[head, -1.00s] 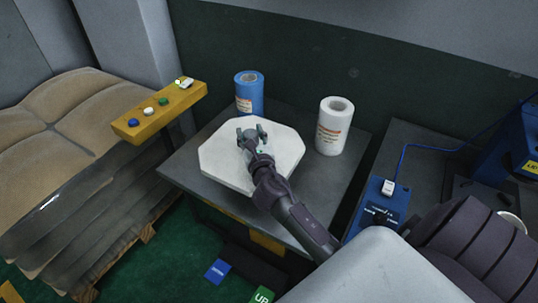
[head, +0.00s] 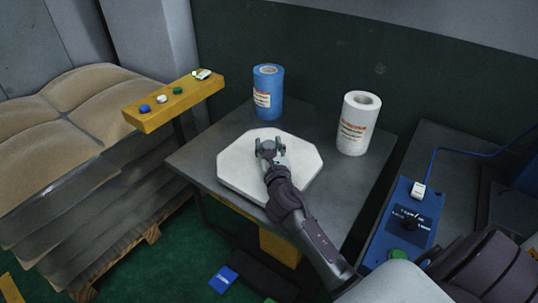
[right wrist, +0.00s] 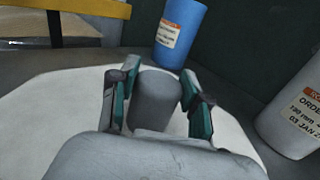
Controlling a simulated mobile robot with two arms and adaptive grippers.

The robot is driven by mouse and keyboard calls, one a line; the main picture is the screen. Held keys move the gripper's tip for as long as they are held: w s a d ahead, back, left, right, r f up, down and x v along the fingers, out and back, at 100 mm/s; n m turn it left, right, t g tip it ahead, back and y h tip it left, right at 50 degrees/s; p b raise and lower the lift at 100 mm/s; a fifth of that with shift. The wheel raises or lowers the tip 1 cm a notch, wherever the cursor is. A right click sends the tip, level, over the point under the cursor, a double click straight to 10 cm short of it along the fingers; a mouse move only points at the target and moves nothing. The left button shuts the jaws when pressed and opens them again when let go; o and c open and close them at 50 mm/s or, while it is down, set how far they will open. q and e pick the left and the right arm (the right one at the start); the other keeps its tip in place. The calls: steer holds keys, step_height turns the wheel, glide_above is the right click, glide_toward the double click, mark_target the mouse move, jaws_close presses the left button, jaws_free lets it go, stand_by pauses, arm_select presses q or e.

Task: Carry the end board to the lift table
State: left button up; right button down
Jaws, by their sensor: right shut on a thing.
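The end board is a white slab with cut corners (head: 235,180) over the grey table (head: 205,153); it also shows in the right wrist view (right wrist: 50,110). I cannot tell whether it touches the top. My right gripper (head: 270,150) is over its middle, shut on the grey round knob (right wrist: 157,100) that stands up from the board. The fingers sit on either side of the knob in the right wrist view (right wrist: 158,92). My left gripper is not in view. I cannot tell for sure which table is the lift table.
A blue roll (head: 268,95) and a white roll (head: 357,125) stand upright at the back of the table. A yellow button bar (head: 175,102) is at the left, beside stacked sacks (head: 75,110). A blue control box (head: 405,215) is at the right. A blue pad (head: 223,279) lies below.

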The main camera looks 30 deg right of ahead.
steer(key=shift+f, duration=0.4)
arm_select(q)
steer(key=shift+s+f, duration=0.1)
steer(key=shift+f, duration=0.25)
arm_select(e)
steer(key=shift+r, duration=0.15)
steer(key=c, duration=0.5)
jaws_free()
steer(key=shift+f, duration=0.2)
steer(key=shift+c, duration=0.2)
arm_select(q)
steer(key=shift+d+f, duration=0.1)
